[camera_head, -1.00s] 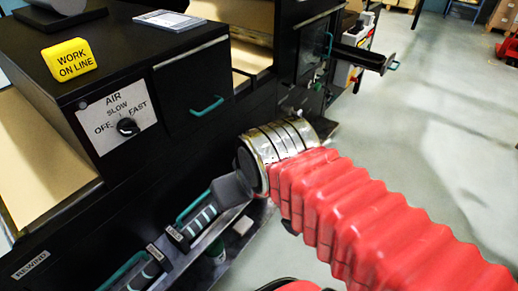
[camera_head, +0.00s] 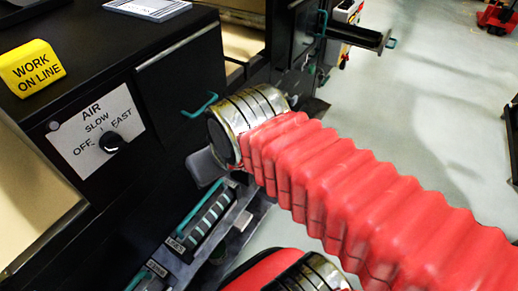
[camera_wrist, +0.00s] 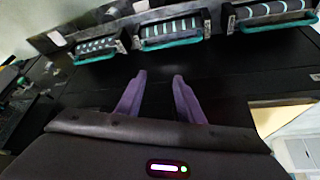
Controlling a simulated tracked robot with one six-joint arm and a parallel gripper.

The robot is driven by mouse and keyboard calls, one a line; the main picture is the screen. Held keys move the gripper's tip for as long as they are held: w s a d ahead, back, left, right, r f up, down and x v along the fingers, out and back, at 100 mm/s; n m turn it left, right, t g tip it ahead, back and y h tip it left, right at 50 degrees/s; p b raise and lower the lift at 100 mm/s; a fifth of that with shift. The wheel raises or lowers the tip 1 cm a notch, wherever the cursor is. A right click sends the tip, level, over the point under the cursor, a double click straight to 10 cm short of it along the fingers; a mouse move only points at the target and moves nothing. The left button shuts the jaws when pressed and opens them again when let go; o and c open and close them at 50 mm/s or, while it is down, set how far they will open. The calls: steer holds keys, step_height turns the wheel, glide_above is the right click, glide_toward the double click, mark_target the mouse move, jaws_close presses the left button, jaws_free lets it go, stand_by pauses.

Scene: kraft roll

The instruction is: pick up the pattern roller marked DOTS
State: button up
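A dark roller with pale dots (camera_wrist: 97,47) sits in a cradle with a teal handle at the upper left of the wrist view. I cannot read its label. My gripper (camera_wrist: 158,92) is open and empty, its two purple fingers apart and pointing toward the rack, with a gap between them and the rollers. The dotted roller is ahead and to the left of the fingers.
A striped roller (camera_wrist: 169,28) is right of the dotted one, and a wide-striped roller (camera_wrist: 268,9) is farther right. The head view shows a striped roller (camera_head: 208,218) below the black cabinet with the AIR dial (camera_head: 110,142). Open floor (camera_head: 410,110) lies right.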

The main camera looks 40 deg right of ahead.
steer(key=shift+w+d, duration=0.1)
steer(key=w+d+f+m+t+h, duration=0.15)
steer(key=w+d+f+m, duration=0.25)
steer(key=w+d, duration=0.45)
steer(key=w+d+f+m+t+h, duration=0.1)
steer(key=w+d+f+m+h, duration=0.35)
steer(key=d, duration=0.75)
steer(key=w+d+f+m+t+y, duration=0.1)
steer(key=d+f+m+t+y, duration=0.2)
steer(key=f, duration=0.9)
steer(key=d+m+y, duration=0.2)
steer(key=d+m, duration=0.2)
steer(key=shift+d+f+t, duration=0.15)
steer(key=shift+f+t, duration=0.2)
steer(key=shift+f, duration=0.05)
steer(key=shift+w+m, duration=0.15)
steer(key=shift+m, duration=0.1)
